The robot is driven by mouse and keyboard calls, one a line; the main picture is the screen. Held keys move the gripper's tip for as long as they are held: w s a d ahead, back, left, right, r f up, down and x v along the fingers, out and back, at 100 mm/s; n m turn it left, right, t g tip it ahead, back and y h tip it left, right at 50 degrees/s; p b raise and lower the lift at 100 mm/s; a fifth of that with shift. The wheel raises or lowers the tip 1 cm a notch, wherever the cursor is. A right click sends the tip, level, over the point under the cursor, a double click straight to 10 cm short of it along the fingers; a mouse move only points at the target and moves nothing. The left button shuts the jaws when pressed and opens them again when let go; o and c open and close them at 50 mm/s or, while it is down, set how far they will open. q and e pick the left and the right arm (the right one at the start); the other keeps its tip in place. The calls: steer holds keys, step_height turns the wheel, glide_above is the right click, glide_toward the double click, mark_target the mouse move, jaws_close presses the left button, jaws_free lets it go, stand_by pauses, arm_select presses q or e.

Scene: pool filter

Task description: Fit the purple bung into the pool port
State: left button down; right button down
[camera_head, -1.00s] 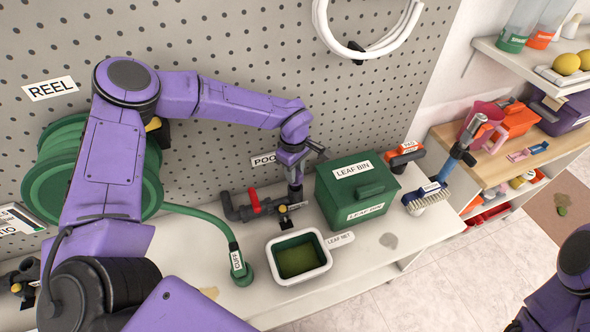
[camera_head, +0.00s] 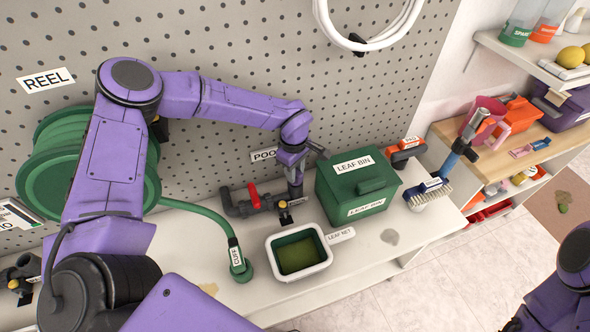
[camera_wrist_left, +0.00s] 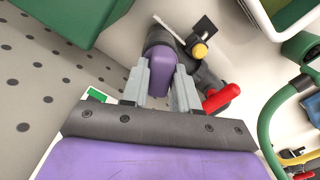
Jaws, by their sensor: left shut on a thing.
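The pool port is a dark grey pipe fitting (camera_head: 242,208) with a red lever, on the shelf against the pegboard under a partly covered "POO…" label (camera_head: 264,155). My left gripper (camera_head: 295,188) points down at the fitting's right end, beside the green leaf bin. In the left wrist view my left gripper (camera_wrist_left: 160,88) is shut on the purple bung (camera_wrist_left: 161,61). The bung's far end is against the dark grey fitting (camera_wrist_left: 208,78); how deep it sits, I cannot tell. My right arm shows at the lower right, its gripper out of frame.
The leaf bin (camera_head: 346,186) stands close right of the left gripper. A white-rimmed leaf net tray (camera_head: 300,278) and a green hose cuff (camera_head: 238,262) are in front. A brush (camera_head: 430,195) lies farther right. The green hose reel (camera_head: 60,165) is at left.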

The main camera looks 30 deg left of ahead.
arm_select(q)
steer(key=shift+f, duration=0.5)
steer(key=c, duration=0.8)
jaws_free()
steer(key=shift+r, duration=0.1)
step_height(320, 180, up, 5)
steer(key=p, duration=0.4)
